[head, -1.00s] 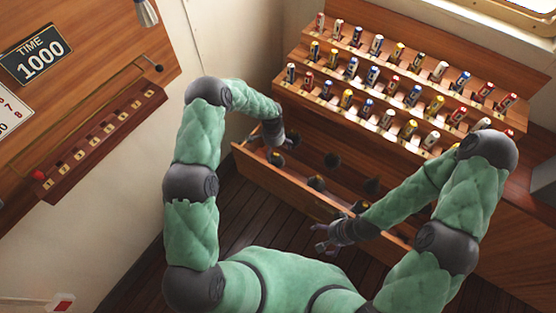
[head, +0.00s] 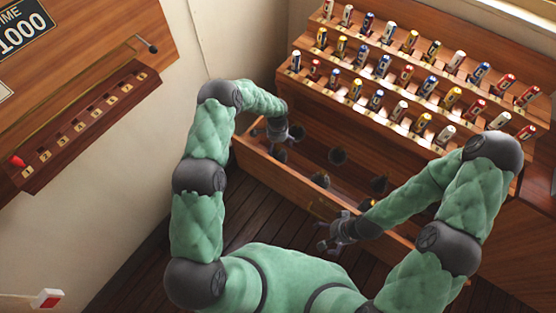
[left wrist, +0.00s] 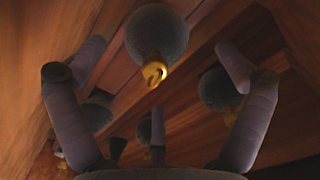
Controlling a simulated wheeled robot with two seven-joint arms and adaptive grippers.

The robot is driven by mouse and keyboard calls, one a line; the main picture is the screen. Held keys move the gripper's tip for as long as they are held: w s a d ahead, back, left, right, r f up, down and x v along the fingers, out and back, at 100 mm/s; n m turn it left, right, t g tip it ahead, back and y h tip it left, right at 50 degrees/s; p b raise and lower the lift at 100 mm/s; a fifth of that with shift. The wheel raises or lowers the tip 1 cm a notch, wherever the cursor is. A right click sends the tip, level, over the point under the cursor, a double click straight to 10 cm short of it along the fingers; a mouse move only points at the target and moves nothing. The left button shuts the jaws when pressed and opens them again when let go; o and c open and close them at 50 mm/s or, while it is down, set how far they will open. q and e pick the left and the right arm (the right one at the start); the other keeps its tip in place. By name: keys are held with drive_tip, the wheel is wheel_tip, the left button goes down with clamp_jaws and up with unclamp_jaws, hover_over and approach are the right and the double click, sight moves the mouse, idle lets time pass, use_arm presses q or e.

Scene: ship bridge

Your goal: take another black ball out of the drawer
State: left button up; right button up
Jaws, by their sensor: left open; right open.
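The wooden drawer (head: 285,187) is pulled open under the can racks. My left gripper (head: 281,134) is open at the drawer's left end, above a partly hidden ball (head: 280,155). In the left wrist view, a dark ball with a gold fitting (left wrist: 157,35) shows between the spread fingers, apart from them. Another ball (left wrist: 220,90) is near the right finger; others are partly hidden. My right gripper (head: 328,232) is open and empty outside the drawer's front.
Tiered wooden racks with several cans (head: 408,75) rise behind the drawer. A wooden panel with a row of numbered slots (head: 85,128) is on the left wall. The drawer walls stand close around my left gripper. Dark plank floor (head: 262,215) lies in front.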

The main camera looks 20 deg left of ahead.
sight(278, 153)
use_arm(q)
drive_tip(key=shift+s+d+f+b, duration=0.15)
drive_tip(key=shift+f+b, duration=0.4)
drive_tip(key=shift+f, duration=1)
drive_tip(key=shift+d+f+b, duration=0.1)
drive_tip(key=shift+f+b, duration=0.45)
drive_tip(key=shift+f, duration=0.95)
drive_tip(key=shift+r, duration=0.1)
drive_tip(key=c, duration=1.6)
